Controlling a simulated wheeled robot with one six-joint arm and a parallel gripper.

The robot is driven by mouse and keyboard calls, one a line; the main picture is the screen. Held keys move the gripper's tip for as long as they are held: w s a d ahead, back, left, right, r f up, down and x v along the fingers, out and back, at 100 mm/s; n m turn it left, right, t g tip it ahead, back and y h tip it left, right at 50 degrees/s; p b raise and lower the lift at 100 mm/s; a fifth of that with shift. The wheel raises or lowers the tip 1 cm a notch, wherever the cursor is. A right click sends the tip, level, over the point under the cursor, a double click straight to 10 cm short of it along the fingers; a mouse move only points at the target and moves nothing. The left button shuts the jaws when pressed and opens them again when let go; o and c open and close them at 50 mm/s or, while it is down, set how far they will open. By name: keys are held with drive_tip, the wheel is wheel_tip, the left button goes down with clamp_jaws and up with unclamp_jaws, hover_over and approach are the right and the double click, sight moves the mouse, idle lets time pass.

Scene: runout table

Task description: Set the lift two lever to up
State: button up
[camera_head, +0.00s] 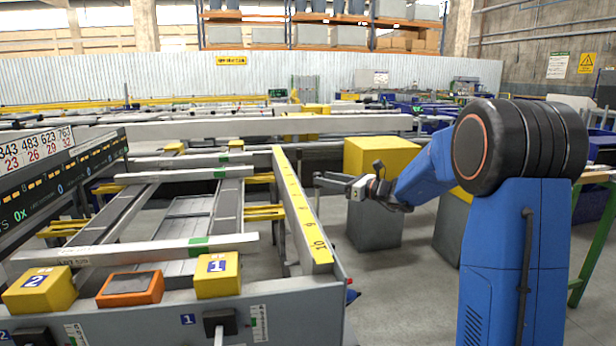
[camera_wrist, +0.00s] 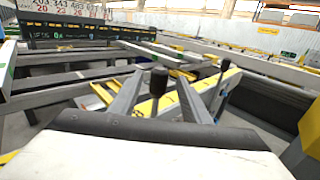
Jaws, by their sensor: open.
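The lift two lever's black housing (camera_head: 34,337) is at the bottom left edge of the head view, on the grey front panel below the yellow block marked 2 (camera_head: 38,290). It is cut off by the frame, so the lever's position cannot be told. The lift one lever (camera_head: 220,323) is farther right on the panel, below the yellow block marked 1 (camera_head: 217,275). My gripper (camera_head: 318,181) is open and empty, right of the yellow ruler rail and well away from both levers.
An orange box with a dark screen (camera_head: 130,288) sits between the yellow blocks. The numbered yellow rail (camera_head: 302,205) runs along the table's right side. A grey bin with a yellow top (camera_head: 375,225) stands behind my gripper. A display board (camera_head: 60,180) is at left.

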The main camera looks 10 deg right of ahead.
drive_tip(key=x, duration=0.8)
clamp_jaws()
